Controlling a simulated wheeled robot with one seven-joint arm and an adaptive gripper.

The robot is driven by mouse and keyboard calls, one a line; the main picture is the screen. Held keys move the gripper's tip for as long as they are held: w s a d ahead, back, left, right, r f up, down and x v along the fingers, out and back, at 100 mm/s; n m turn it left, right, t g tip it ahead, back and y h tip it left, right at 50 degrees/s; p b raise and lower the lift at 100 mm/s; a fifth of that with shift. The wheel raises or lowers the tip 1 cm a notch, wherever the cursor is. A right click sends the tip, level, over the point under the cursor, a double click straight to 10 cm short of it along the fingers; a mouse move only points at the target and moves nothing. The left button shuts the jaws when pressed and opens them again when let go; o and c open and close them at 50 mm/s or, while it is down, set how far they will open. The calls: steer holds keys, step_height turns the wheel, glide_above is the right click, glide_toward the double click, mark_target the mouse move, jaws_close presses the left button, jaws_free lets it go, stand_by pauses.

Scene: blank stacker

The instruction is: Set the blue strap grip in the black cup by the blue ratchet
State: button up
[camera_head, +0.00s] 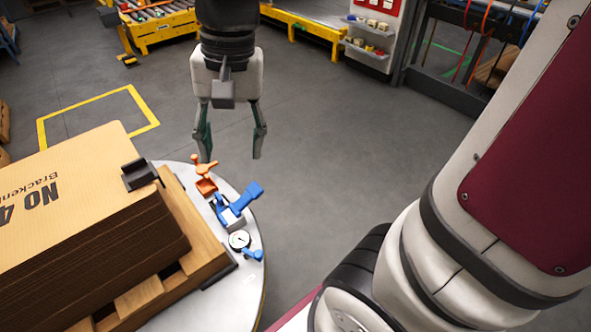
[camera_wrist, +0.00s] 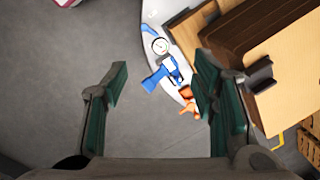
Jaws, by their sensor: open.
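My gripper (camera_head: 232,157) is open and empty, raised beyond the far rim of the round white table. In the wrist view its fingers (camera_wrist: 158,76) frame the blue parts from a distance, touching nothing. A blue paddle-like handle (camera_head: 249,194) joins a grey-white body, also seen in the wrist view (camera_wrist: 155,79). A small blue piece (camera_head: 221,208) stands close against it. Another blue piece (camera_head: 252,254) lies by the gauge. I cannot tell surely which is the strap grip or the ratchet. A black open holder, likely the cup (camera_head: 138,176), sits at the carton stack's corner.
A round dial gauge (camera_head: 239,239) and orange parts (camera_head: 206,187) share the narrow strip of white table rim (camera_head: 258,222). The carton stack (camera_head: 75,190) on a wooden pallet (camera_head: 190,215) fills the table's left.

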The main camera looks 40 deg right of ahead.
steer(key=s+d+r+n+h, duration=0.1)
steer(key=s+n, duration=0.5)
steer(key=s, duration=1.2)
steer(key=shift+d+n+h, duration=0.3)
steer(key=shift+d+h, duration=0.1)
steer(key=shift+d, duration=0.1)
steer(key=shift+r, duration=0.1)
step_height(320, 180, up, 23)
steer(key=t+p, duration=0.4)
steer(key=p, duration=1.7)
steer(key=shift+w+r, duration=0.1)
